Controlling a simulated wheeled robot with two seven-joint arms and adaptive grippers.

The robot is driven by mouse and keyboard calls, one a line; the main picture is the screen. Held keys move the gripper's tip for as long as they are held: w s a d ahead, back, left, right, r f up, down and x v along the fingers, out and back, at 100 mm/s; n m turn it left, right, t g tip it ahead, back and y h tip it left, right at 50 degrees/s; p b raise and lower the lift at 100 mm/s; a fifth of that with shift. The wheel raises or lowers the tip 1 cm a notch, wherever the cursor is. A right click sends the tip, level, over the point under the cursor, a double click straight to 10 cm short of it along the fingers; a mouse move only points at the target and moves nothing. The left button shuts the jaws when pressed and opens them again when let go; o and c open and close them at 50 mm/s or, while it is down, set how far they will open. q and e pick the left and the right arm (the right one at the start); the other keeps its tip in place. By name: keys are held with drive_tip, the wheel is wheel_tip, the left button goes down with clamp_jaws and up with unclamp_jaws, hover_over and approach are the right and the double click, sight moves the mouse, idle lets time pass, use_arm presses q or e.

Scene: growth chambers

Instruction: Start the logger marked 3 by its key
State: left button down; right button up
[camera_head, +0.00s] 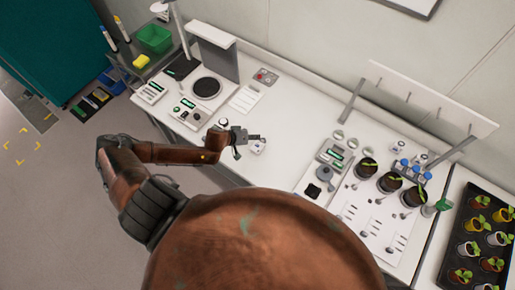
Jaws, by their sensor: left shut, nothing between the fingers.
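Several devices with lit green displays stand on the white bench; the number marks on them are too small to read, so I cannot tell which is logger 3. One device (152,92) is at the bench's left end, one (187,112) lies right of it, and one (336,153) stands right of the middle. My left gripper (257,138) is shut and empty, above the front part of the bench between the left devices and the right one. A small pale object (258,148) shows just beside its fingertips; I cannot tell whether they touch. My right gripper is not in view.
A round dark plate (206,87) stands behind the left devices. Potted seedlings (390,182) and a raised shelf (430,98) are at the right, with a black seedling tray (460,225) beyond. A green bin (155,39) is at back left. The bench middle is mostly clear.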

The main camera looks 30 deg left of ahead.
sight(256, 146)
use_arm(q)
wheel_tip(256, 146, down, 4)
drive_tip(key=shift+r+b, duration=0.2)
drive_tip(key=shift+b, duration=1)
drive_tip(key=shift+f, duration=0.5)
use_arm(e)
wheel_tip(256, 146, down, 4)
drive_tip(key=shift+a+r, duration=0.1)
use_arm(q)
drive_tip(key=shift+f, duration=0.1)
drive_tip(key=shift+f, duration=0.3)
drive_tip(key=shift+f, duration=0.35)
idle(0.4)
drive_tip(key=shift+r+p, duration=0.8)
drive_tip(key=shift+p, duration=0.05)
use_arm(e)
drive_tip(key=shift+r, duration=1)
